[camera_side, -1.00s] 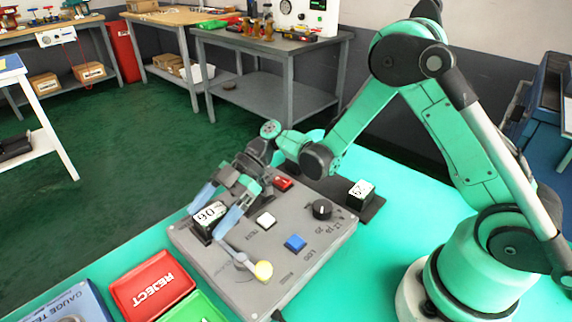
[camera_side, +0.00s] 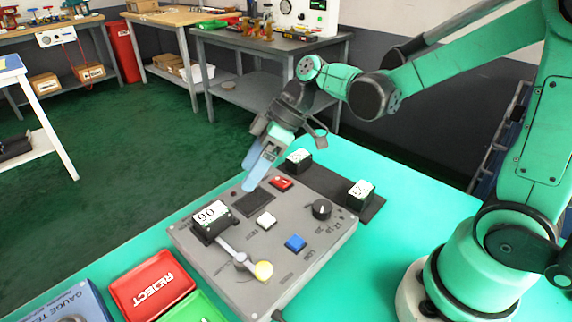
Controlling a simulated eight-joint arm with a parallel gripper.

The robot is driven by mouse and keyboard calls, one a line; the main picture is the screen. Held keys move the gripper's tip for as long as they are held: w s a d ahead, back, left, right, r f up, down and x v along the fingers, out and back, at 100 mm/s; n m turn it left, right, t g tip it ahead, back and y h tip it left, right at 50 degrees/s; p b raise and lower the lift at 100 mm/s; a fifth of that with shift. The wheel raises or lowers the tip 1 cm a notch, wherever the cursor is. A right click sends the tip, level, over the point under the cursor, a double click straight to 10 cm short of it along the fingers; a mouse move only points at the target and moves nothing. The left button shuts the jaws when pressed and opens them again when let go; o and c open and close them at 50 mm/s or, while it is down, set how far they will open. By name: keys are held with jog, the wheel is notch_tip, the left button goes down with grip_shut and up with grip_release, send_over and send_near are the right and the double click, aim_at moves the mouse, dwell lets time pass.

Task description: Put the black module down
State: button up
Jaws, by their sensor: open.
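A black module with a white numbered label (camera_side: 211,220) sits upright at the left end of the grey control box (camera_side: 335,245), beside the lever. Two similar black modules stand on the dark pad behind the box: one (camera_side: 298,160) at the back and one (camera_side: 361,194) to the right. My gripper (camera_side: 256,178) is open and empty. Its pale blue fingers point down over the back left part of the box, up and to the right of the labelled module and apart from it. The fingers overlap in this view, so the gap between them is hard to see.
A red REJECT tray (camera_side: 152,284) and a green tray (camera_side: 203,308) lie at front left.

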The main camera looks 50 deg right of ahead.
jog(key=s+d+r+m+t+h, duration=0.2)
jog(key=s+d+m+h, duration=0.3)
jog(key=m, duration=0.3)
jog(key=shift+s+d+t+h, duration=0.35)
jog(key=shift+s+t+h, duration=0.15)
jog(key=shift+t, duration=0.3)
jog(key=shift+o, duration=0.4)
jog(key=shift+s+d+r+m+t+h, duration=0.25)
jog(key=shift+d+m+t+h, duration=0.2)
jog(key=shift+m, duration=0.25)
jog(key=m+g+y, duration=0.2)
jog(key=m+g, duration=0.5)
jog(key=m, duration=1)
send_over(212, 213)
jog(key=f, duration=0.2)
jog(key=d+f, duration=0.1)
jog(key=shift+f+h, duration=0.25)
jog(key=shift+f, duration=0.15)
jog(key=shift+a+f+m, duration=0.35)
jog(key=shift+f+m, duration=0.15)
jog(key=shift+f, duration=0.15)
jog(key=shift+a+f, duration=0.2)
jog(key=shift+f, duration=2.1)
